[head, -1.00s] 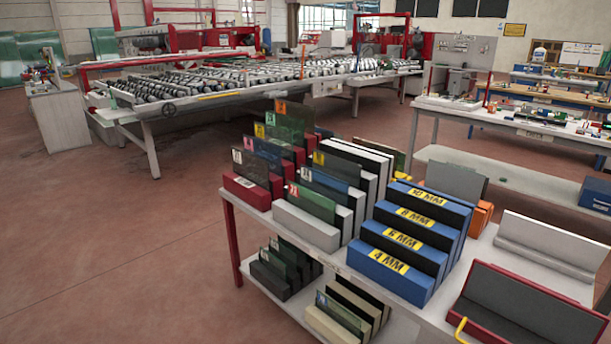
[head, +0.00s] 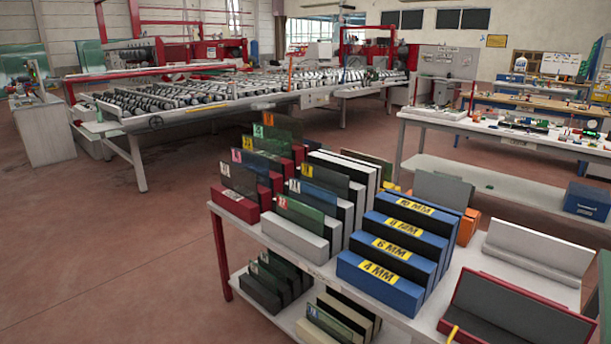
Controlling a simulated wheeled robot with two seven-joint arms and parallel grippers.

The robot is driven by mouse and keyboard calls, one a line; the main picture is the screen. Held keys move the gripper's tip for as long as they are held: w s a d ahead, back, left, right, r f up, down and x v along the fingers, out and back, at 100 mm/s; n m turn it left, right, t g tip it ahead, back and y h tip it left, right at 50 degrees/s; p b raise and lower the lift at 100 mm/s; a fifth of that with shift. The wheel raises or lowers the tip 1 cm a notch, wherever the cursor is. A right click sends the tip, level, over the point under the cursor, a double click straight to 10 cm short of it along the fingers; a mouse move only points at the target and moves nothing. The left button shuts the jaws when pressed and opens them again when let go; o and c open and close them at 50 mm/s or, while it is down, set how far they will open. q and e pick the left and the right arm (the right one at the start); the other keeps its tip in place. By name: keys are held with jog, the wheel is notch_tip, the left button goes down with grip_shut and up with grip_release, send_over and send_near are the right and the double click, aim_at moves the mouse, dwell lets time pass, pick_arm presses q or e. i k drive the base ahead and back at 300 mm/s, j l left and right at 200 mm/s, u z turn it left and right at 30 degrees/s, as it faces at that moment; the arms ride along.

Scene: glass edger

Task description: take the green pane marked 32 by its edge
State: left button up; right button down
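A dark green pane (head: 306,218) with a red number label stands upright in the front light grey slotted block (head: 290,240) on the cart's top. Its label ends in what looks like a 2, but I cannot read the full number surely. Other green panes stand in the red-block rack behind, one with an orange label (head: 282,127). Another green pane (head: 335,324) with a small blue label stands in the cream rack on the lower shelf; its number is too small to read. Neither of my grippers is in view.
Blue stepped blocks marked 4 to 10 MM (head: 379,274) stand right of the racks. A grey padded tray (head: 520,315) lies at the cart's front right. The red floor (head: 110,270) left of the cart is clear. A roller table (head: 200,112) stands behind.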

aim_at(311, 220)
jog(key=i+j+z, duration=0.25)
jog(key=i+j, duration=0.3)
jog(key=i+j+z, duration=0.25)
jog(key=i+j, duration=0.4)
